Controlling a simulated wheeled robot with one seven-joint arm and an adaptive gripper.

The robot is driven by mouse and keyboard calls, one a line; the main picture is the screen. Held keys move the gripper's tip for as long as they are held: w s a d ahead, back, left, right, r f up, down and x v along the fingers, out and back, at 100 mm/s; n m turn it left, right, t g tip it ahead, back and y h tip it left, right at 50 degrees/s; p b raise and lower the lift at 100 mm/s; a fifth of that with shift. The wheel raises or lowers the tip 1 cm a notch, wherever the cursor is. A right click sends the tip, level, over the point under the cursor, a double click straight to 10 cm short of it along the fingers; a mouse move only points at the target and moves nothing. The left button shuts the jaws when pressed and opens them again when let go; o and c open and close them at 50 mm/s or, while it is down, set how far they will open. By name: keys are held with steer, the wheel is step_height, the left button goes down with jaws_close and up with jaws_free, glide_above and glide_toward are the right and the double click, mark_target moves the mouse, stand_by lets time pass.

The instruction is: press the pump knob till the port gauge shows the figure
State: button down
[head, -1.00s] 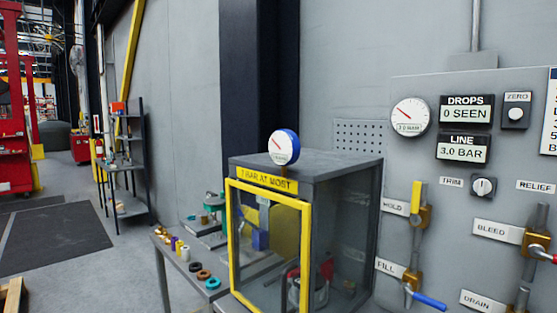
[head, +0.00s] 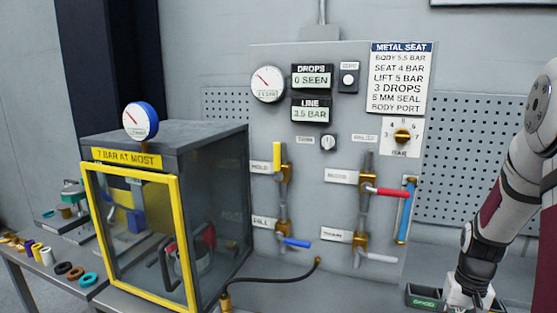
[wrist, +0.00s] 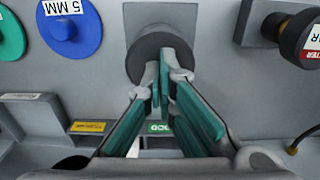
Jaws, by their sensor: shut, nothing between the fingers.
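In the wrist view a dark round knob (wrist: 158,55) projects from a grey block; it looks like the pump knob. My gripper (wrist: 164,68) is shut and empty, its fingertips in front of the knob's lower part. I cannot tell whether they touch it. In the head view my gripper is only partly seen at the bottom right and the knob is not visible. A white gauge with a red needle (head: 268,84) is on the panel, and a blue-rimmed gauge (head: 140,121) stands on the cabinet. Their small figures are unclear. The line display (head: 311,114) reads 3.5 BAR.
The panel carries a drops display (head: 312,83) reading 0 SEEN, a red bleed lever (head: 392,192) and a blue fill lever (head: 295,243). A yellow-framed cabinet (head: 177,240) stands left. In the wrist view a blue disc (wrist: 73,28) is left of the knob, a dark fitting (wrist: 285,32) right.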

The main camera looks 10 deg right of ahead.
steer(key=shift+r+p, duration=0.65)
steer(key=shift+r, duration=1)
steer(key=shift+f, duration=0.25)
steer(key=shift+f, duration=0.3)
steer(key=shift+f, duration=0.7)
steer(key=shift+f+b, duration=0.35)
steer(key=shift+f, duration=0.2)
steer(key=shift+r, duration=0.2)
steer(key=shift+r+p, duration=0.75)
steer(key=shift+r, duration=0.85)
steer(key=shift+f, duration=0.15)
